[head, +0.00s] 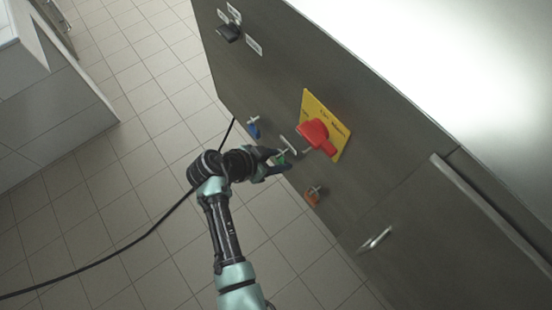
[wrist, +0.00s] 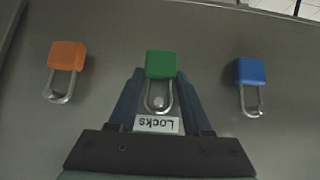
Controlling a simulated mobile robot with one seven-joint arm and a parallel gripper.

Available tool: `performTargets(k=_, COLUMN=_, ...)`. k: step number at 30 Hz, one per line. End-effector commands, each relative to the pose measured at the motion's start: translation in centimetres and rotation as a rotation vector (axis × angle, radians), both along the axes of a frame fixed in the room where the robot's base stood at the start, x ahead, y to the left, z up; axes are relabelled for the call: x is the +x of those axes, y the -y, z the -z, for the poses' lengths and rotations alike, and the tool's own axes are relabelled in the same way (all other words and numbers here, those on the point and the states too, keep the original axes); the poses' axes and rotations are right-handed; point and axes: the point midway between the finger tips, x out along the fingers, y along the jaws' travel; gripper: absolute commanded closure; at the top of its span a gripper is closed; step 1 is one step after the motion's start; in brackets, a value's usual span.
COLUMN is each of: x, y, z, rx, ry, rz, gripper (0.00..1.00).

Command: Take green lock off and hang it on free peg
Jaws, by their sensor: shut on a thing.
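The green lock (wrist: 161,64) is between the fingers of my gripper (wrist: 160,88) in the wrist view. Its metal shackle points toward the gripper's palm, and a round peg end shows inside the shackle loop, just above a "Locks" label (wrist: 157,124). I cannot tell whether the shackle rests on that peg. In the head view my gripper (head: 278,161) is at the dark panel, with a bit of the green lock (head: 279,160) showing. The red switch handle (head: 315,135) sits on a yellow plate (head: 340,130) right of the gripper.
An orange lock (wrist: 67,56) and a blue lock (wrist: 250,72) hang on either side of my gripper. In the head view the orange lock (head: 311,197) is below right and the blue lock (head: 254,128) above left. A black knob (head: 230,32) and a metal handle (head: 376,239) protrude from the panel.

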Motion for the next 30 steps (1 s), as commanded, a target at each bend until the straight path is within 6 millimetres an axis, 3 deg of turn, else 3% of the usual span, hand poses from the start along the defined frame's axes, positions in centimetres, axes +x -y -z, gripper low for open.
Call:
performTargets(k=14, x=0.03, y=-0.01, z=-0.08, rx=0.000, ry=0.002, rz=0.000, gripper=1.00)
performTargets(k=15, x=0.03, y=-0.01, z=-0.08, rx=0.000, ry=0.002, rz=0.000, gripper=0.45)
performTargets(k=20, x=0.02, y=-0.01, z=-0.06, rx=0.000, ry=0.002, rz=0.000, gripper=0.17)
performTargets(k=30, x=-0.08, y=-0.15, z=-0.21, rx=0.000, ry=0.001, rz=-0.001, gripper=0.16)
